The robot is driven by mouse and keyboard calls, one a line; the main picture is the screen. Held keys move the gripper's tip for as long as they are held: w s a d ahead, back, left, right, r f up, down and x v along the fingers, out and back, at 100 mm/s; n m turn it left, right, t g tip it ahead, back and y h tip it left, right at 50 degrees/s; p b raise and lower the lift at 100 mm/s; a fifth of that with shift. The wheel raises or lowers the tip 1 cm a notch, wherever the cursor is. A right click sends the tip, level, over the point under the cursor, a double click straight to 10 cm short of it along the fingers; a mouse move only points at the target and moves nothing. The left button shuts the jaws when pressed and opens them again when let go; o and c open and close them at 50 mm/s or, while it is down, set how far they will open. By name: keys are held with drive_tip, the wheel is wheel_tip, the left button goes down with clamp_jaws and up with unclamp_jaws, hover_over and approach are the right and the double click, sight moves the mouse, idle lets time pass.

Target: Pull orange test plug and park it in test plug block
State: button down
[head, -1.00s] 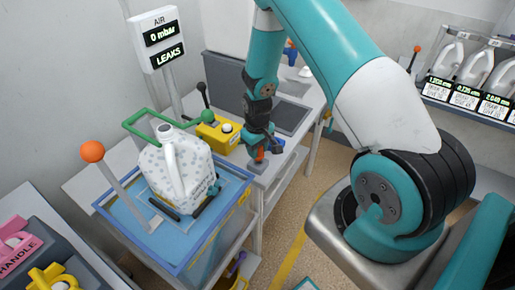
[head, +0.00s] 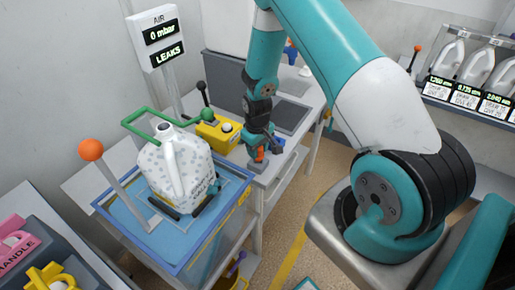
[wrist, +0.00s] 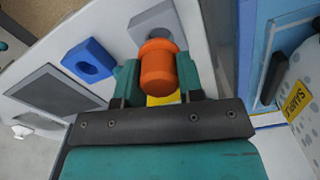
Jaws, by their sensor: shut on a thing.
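My gripper (wrist: 158,80) is shut on the orange test plug (wrist: 158,66), with one teal finger on each side of it. In the head view my gripper (head: 260,143) is low over the white bench, and the orange plug (head: 260,155) shows between its fingers. A grey block (wrist: 152,24) lies right behind the plug in the wrist view; I cannot tell whether the plug sits in it or is just above it. A blue block with a hole (wrist: 88,60) is to its left, empty, and also shows in the head view (head: 279,146).
A speckled jug (head: 175,165) stands in a blue-rimmed tank (head: 180,268) at left, beside a lever with an orange ball (head: 91,150) and a green clamp frame (head: 140,114). A yellow box (head: 214,132) is behind. The display (head: 160,40) reads 0 mbar, LEAKS.

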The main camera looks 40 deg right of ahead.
drive_tip(key=shift+f+b, duration=1)
drive_tip(key=shift+f, duration=0.35)
drive_tip(key=c, duration=0.7)
unclamp_jaws()
drive_tip(key=shift+o, duration=0.2)
drive_tip(key=shift+r, duration=0.15)
wheel_tip(320, 180, up, 17)
drive_tip(key=b, duration=0.3)
drive_tip(key=s+a+r+n+y, duration=0.1)
drive_tip(key=s+a+r, duration=0.25)
drive_tip(key=a, duration=0.25)
drive_tip(key=s+a+r+n+y, duration=0.1)
drive_tip(key=s+a+r, duration=0.2)
drive_tip(key=a+r, duration=0.25)
drive_tip(key=s+a+r+n+y, duration=0.1)
drive_tip(key=s+a+r+n, duration=0.1)
drive_tip(key=s+a, duration=0.3)
drive_tip(key=s+a+r+n+y, duration=0.1)
drive_tip(key=s+a, duration=0.4)
drive_tip(key=s, duration=0.6)
wheel_tip(320, 180, up, 2)
drive_tip(key=shift+a+r+n, duration=0.1)
drive_tip(key=shift+a+n, duration=0.3)
drive_tip(key=shift+n, duration=0.1)
